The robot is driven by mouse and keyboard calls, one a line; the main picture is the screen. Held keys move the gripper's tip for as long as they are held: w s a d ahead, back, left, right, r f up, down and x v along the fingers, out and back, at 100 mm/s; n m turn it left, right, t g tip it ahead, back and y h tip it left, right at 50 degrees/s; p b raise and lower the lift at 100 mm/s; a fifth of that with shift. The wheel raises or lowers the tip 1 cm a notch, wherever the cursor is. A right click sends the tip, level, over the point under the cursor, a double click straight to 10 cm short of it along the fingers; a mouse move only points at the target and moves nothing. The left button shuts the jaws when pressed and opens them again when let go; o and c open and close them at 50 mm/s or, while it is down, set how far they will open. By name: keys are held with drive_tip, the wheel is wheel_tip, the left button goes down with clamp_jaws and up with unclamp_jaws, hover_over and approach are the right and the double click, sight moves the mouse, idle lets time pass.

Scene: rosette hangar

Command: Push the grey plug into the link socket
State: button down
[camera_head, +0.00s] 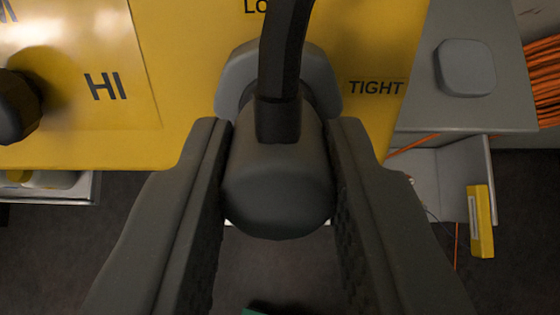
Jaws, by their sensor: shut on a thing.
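My gripper (279,190) is shut on the grey plug (277,185), with one finger against each side of it. A thick black cable (284,50) runs from the plug up out of the top of the picture. Behind the plug is a grey rounded fitting (236,80) on the yellow panel, which looks like the link socket's surround. The plug covers its middle, so I cannot tell whether the plug is in it or in front of it.
The yellow panel (200,60) bears the words HI and TIGHT. A black knob (15,105) sticks out at the left. A grey box with a pale square button (465,68) is at the right. Orange cable coils (545,75) and a yellow block (480,222) lie further right.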

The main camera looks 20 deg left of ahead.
drive_tip(key=shift+w+f, duration=0.1)
idle(0.7)
drive_tip(key=c, duration=1.1)
unclamp_jaws()
drive_tip(key=v, duration=1.3)
drive_tip(key=shift+s+d+b, duration=0.1)
drive_tip(key=shift+s+b, duration=0.2)
drive_tip(key=s+d+r+m+t+h, duration=0.1)
drive_tip(key=s+d+r, duration=0.3)
drive_tip(key=r, duration=0.7)
drive_tip(key=s+d+r+m+t, duration=0.1)
drive_tip(key=s+d+r+t, duration=0.2)
drive_tip(key=d+r, duration=0.5)
drive_tip(key=s+d+r+m+t+h, duration=0.1)
drive_tip(key=s+d+r, duration=0.4)
drive_tip(key=r, duration=1)
drive_tip(key=shift+s+d+t+h, duration=0.3)
drive_tip(key=shift+d+t, duration=0.1)
drive_tip(key=shift+t, duration=0.2)
